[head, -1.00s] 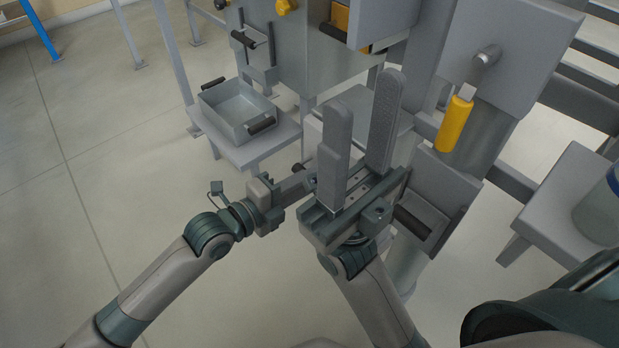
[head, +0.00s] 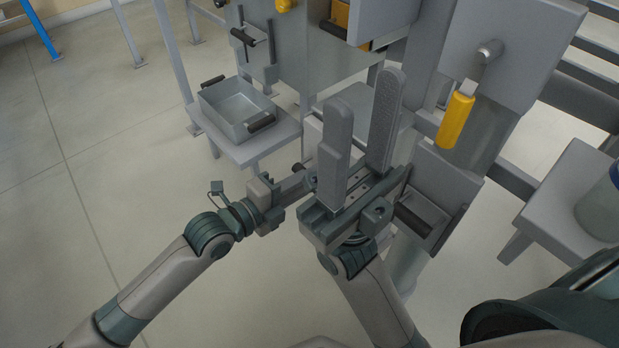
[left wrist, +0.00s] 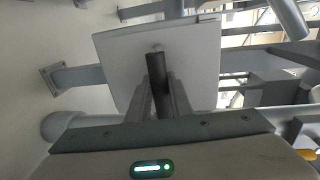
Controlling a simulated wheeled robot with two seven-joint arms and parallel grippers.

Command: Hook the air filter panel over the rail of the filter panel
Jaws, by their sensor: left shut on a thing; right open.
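My left gripper (head: 300,183) is shut on a dark bar-shaped handle (left wrist: 158,85), clearest in the left wrist view. A flat light grey panel (left wrist: 120,60), seemingly the air filter panel, shows directly behind that handle. In the head view only a pale sliver of the panel (head: 312,132) shows, beside my right gripper, which hides the rest. My right gripper (head: 362,112) is open and empty, its two long grey fingers pointing up and apart. I cannot make out the rail for certain in either view.
A grey bin with black handles (head: 236,112) stands on a small table (head: 250,150) at the left. A yellow-gripped crank (head: 457,120) juts out at the right. A grey housing (head: 440,185) lies close right of my right gripper. Floor at left is clear.

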